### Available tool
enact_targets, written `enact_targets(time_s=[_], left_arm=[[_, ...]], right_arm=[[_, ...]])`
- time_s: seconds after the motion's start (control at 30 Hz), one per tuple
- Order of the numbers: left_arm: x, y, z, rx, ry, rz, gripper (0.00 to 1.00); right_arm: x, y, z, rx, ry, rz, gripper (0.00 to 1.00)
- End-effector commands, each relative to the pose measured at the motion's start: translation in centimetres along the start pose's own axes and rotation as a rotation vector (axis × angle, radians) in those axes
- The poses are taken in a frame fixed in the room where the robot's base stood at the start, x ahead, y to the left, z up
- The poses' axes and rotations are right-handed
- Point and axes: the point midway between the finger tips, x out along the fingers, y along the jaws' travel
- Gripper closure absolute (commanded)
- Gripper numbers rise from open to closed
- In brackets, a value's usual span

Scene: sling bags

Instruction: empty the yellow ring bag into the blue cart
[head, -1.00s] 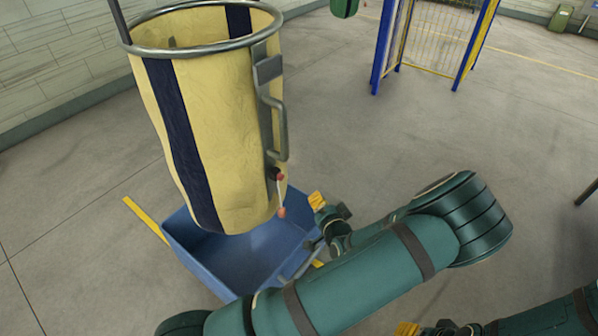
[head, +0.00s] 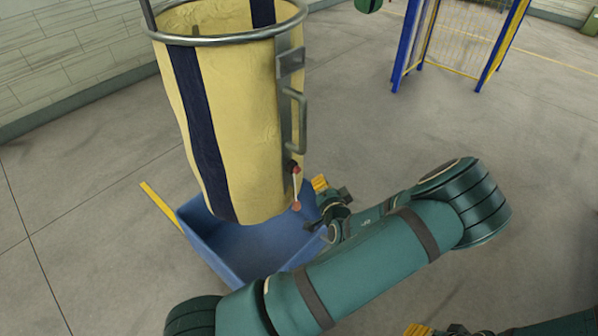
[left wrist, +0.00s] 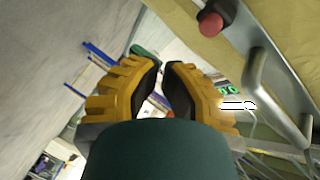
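The yellow ring bag (head: 240,120), with dark blue stripes, hangs upright from a metal ring (head: 230,38) above the blue cart (head: 215,240). Its lower end hides part of the cart. A metal handle (head: 299,120) runs down its right side, with a small lever ending in a red knob (head: 297,206) below. My left gripper (head: 322,184) is just right of the knob, apart from it. In the left wrist view its fingers (left wrist: 163,66) have a narrow empty gap, and the red knob (left wrist: 210,24) is at upper right. My right gripper (head: 418,330) is mostly cut off at the bottom edge.
A blue and yellow frame with mesh (head: 440,45) stands at the back right. A yellow floor strip (head: 160,205) lies left of the cart. A block wall (head: 60,60) is at the left. The floor at right is mostly clear.

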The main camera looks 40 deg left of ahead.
Motion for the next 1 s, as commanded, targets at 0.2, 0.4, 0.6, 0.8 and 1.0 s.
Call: enact_targets(time_s=[0.2,0.4,0.6,0.8,1.0], left_arm=[[2.0,-1.1,1.1,0.0,-0.002,-0.001,1.0],[2.8,-1.5,1.5,0.0,0.0,0.0,1.0],[2.9,-1.6,1.6,0.0,0.0,0.001,1.0],[2.9,-1.6,1.6,0.0,0.0,0.0,1.0],[2.9,-1.6,1.6,0.0,0.0,0.0,1.0]], right_arm=[[0.1,0.1,0.0,0.0,0.001,0.0,0.48],[0.2,0.1,0.0,0.0,0.001,0.0,0.48],[0.2,0.1,0.0,0.0,0.001,0.0,0.48],[0.2,0.1,0.0,0.0,0.001,0.0,0.48],[0.2,0.1,0.0,0.0,0.001,0.0,0.48]])
